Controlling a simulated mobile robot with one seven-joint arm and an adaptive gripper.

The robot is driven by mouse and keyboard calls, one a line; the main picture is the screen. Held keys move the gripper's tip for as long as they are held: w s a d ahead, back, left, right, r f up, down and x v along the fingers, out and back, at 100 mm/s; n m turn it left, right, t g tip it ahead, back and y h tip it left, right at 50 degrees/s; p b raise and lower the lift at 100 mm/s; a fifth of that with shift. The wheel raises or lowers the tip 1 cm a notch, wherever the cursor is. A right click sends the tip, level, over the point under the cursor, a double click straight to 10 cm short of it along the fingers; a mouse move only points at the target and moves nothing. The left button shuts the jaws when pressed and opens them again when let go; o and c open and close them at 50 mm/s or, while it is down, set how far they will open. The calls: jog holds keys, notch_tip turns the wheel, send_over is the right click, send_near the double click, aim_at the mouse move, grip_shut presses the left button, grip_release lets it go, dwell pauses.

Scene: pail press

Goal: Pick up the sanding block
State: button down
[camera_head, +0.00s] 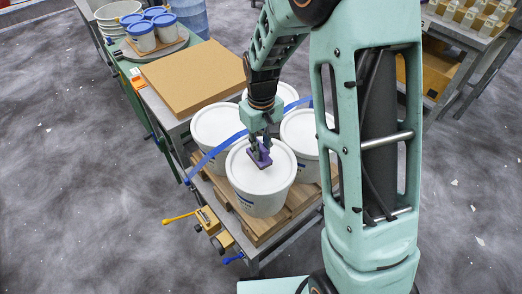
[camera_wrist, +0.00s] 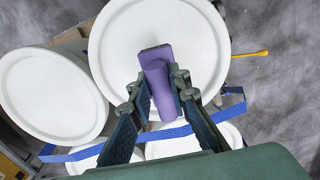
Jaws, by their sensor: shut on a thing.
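The sanding block is purple with a dark edge. In the wrist view the sanding block (camera_wrist: 158,78) is between the two fingers of my gripper (camera_wrist: 160,90), which is shut on it. In the head view the sanding block (camera_head: 260,155) shows at the tip of my gripper (camera_head: 258,146), over the lid of the front white pail (camera_head: 258,190). I cannot tell whether the block touches the lid or is just above it.
Several white lidded pails, including a left one (camera_head: 215,126) and a right one (camera_head: 300,130), stand close together on a wooden pallet (camera_head: 262,228). A blue strap (camera_head: 212,155) runs between them. A cardboard box (camera_head: 193,76) lies behind. Blue-lidded tubs (camera_head: 141,33) stand farther back.

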jog(key=s+a+r+p, duration=0.1)
jog(key=s+a+r, duration=0.5)
jog(key=a+r, duration=0.6)
jog(key=shift+a, duration=0.3)
jog(key=c, duration=2.5)
grip_release()
grip_shut()
jog(key=w+d+r+m, duration=0.1)
jog(key=w+d+m, duration=0.2)
jog(key=d, duration=0.7)
jog(key=w+d+m, duration=0.3)
jog(key=w+d, duration=0.1)
jog(key=d, duration=0.7)
jog(key=shift+d+r, duration=0.25)
jog(key=shift+r, duration=0.15)
